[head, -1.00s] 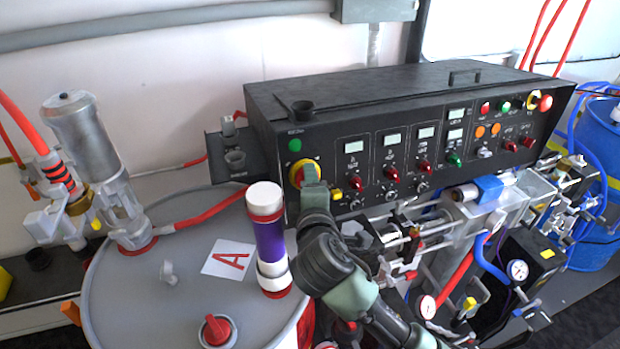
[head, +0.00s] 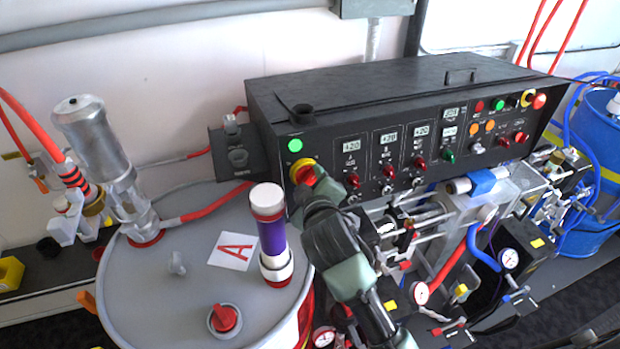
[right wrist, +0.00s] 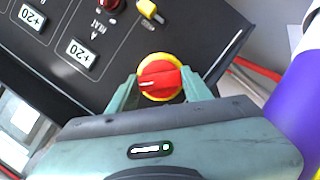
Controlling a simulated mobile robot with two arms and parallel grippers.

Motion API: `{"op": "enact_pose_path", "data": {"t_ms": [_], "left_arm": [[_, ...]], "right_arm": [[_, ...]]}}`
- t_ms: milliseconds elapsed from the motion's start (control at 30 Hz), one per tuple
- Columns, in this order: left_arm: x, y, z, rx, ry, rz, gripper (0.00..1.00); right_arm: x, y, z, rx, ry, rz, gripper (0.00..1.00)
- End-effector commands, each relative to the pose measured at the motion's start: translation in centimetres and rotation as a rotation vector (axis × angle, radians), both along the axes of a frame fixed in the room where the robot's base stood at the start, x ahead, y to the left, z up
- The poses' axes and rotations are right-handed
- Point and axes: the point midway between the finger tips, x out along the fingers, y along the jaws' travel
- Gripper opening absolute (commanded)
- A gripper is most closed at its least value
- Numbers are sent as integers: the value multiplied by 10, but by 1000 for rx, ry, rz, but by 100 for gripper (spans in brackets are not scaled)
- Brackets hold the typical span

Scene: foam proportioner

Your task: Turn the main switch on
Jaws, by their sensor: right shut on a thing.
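The main switch (head: 302,170) is a red rotary knob on a yellow round plate at the left end of the black control panel. My right gripper (head: 316,187) is at the switch, with its arm coming up from below and hiding part of it. In the right wrist view the red knob (right wrist: 160,78) sits between the two green fingers of the right gripper (right wrist: 161,88), which is shut on it. A white mark on the knob lies nearly level in that view. A green lamp (head: 295,145) above the switch is lit. My left gripper is not in view.
The panel displays (head: 351,147) show +20. A grey drum (head: 190,265) marked A stands left of my right arm, with a purple and white cylinder (head: 272,238) on top close to the arm. Pipes and gauges (head: 508,258) crowd the right side.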

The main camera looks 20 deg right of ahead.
Motion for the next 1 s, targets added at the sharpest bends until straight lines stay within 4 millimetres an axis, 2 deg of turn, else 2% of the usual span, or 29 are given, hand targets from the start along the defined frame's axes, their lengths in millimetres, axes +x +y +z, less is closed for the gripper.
{"op": "enact_pose_path", "data": {"t_ms": [533,567,633,1000], "left_arm": [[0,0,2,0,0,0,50],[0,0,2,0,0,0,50],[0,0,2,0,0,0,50],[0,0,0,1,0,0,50]], "right_arm": [[0,0,-1,28,4,-4,9],[0,1,-1,28,4,-4,52],[0,0,-1,27,4,-4,71],[-3,1,0,26,1,-4,71]]}}
